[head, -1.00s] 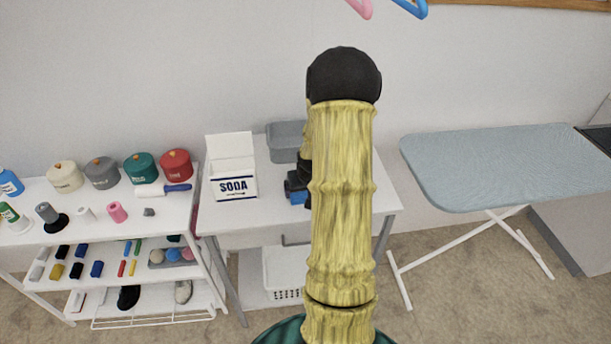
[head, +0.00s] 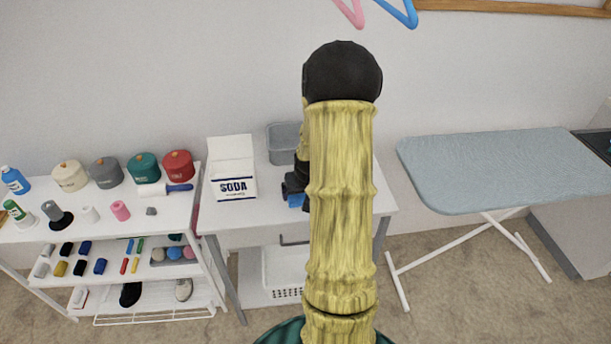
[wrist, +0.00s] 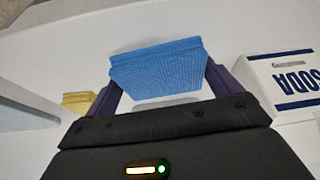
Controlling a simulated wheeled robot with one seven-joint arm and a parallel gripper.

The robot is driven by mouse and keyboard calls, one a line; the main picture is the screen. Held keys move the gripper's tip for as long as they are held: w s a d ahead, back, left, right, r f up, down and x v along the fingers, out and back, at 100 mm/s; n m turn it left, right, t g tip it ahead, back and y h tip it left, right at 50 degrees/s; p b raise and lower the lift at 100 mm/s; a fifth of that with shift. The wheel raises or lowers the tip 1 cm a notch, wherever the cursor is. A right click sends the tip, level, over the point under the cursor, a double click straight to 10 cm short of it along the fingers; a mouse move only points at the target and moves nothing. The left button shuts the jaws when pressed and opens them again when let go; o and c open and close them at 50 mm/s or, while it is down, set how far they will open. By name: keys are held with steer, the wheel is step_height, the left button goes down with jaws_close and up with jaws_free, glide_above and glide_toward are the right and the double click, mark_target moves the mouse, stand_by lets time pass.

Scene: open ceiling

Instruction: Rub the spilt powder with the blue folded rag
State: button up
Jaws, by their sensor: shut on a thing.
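The blue folded rag (wrist: 158,68) is held between the two dark fingers of my gripper (wrist: 160,82) in the wrist view. My gripper is shut on it. In the head view a small part of the rag (head: 296,200) shows beside my arm, over the white table (head: 265,212). My arm covers the right part of that table. I cannot make out the spilt powder against the white surface in either view. Whether the rag touches the tabletop is not clear.
A white SODA box (head: 234,175) stands on the table left of my gripper. A grey tub (head: 284,145) is at the back. A yellowish block (wrist: 76,101) shows in the wrist view. A loaded shelf (head: 110,235) stands left, an ironing board (head: 500,165) right.

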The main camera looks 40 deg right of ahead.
step_height(320, 180, up, 2)
steer(key=shift+w+r+p, duration=0.1)
steer(key=shift+p, duration=0.5)
steer(key=shift+s+d+r+p, duration=0.15)
steer(key=shift+r+p, duration=0.2)
steer(key=shift+r, duration=0.05)
steer(key=shift+s+d+r+p, duration=0.1)
steer(key=shift+r+p, duration=0.2)
steer(key=shift+r, duration=0.35)
steer(key=shift+a+r+p, duration=0.2)
steer(key=shift+r+p, duration=0.05)
steer(key=shift+p, duration=0.2)
